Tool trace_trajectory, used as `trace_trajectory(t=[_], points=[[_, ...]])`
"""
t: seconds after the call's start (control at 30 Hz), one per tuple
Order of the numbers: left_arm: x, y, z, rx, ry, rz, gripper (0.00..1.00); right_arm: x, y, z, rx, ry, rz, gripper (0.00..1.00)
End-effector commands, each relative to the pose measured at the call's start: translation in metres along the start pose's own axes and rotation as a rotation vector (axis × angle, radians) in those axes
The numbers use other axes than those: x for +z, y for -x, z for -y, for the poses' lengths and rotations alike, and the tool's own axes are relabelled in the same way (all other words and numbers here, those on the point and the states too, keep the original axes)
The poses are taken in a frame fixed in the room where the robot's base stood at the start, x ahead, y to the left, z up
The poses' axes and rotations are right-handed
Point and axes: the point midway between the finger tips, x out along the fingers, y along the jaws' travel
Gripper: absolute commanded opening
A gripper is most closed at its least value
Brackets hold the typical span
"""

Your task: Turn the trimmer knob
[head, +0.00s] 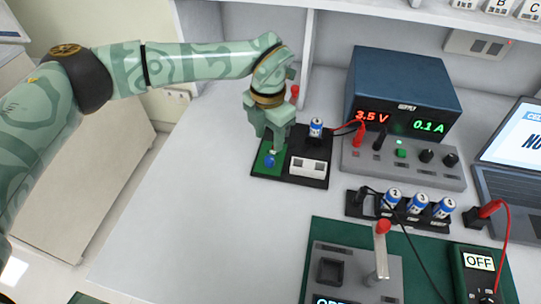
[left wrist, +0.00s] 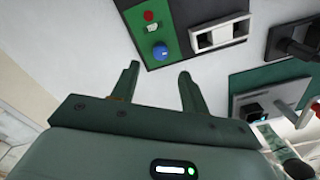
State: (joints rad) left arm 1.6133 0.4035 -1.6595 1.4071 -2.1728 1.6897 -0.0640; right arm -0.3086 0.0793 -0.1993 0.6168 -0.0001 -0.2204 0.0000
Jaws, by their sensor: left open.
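The blue trimmer knob (head: 269,161) sits on a green circuit board (head: 261,171) on the left part of a black base plate. My left gripper (head: 273,149) points down just above and beside the board. In the left wrist view the knob (left wrist: 160,52) lies just past the fingertips, roughly in line with the gap between them. The fingers of my left gripper (left wrist: 158,70) are open with nothing between them. I cannot tell the exact height above the knob. My right gripper is not in view.
Beside the knob are a white switch block (head: 308,167) and an upright battery (head: 316,128). A power supply (head: 405,90) reading 3.5 V and 0.1 A stands at the back. A battery rack (head: 365,207) and a lever box (head: 375,275) lie to the right. The table front-left is clear.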

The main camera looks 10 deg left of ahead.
Motion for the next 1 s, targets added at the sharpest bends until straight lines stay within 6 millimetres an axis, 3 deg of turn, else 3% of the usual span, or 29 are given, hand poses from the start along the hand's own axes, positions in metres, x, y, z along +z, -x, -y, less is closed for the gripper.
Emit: trace_trajectory(t=[0.03, 0.1, 0.3, 0.73, 0.77, 0.9, 1.0], points=[[0.000, -0.019, 0.000, -0.004, 0.001, -0.006, 0.45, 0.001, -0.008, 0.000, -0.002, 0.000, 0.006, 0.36], [0.000, -0.035, 0.000, -0.003, 0.001, -0.005, 0.45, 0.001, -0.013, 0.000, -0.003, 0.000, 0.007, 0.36], [0.000, -0.068, 0.000, -0.002, 0.001, -0.002, 0.45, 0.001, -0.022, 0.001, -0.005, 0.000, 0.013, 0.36], [0.000, -0.078, 0.000, 0.000, 0.001, 0.001, 0.45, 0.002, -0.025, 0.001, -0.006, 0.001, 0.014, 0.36], [0.000, -0.078, 0.000, 0.000, 0.001, 0.001, 0.42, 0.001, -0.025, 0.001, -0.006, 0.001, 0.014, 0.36], [0.000, -0.078, 0.000, 0.000, 0.001, 0.001, 0.03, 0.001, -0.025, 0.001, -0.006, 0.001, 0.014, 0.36], [0.000, -0.078, 0.000, 0.000, 0.002, 0.001, 0.00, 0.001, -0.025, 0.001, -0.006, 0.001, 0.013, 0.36]])
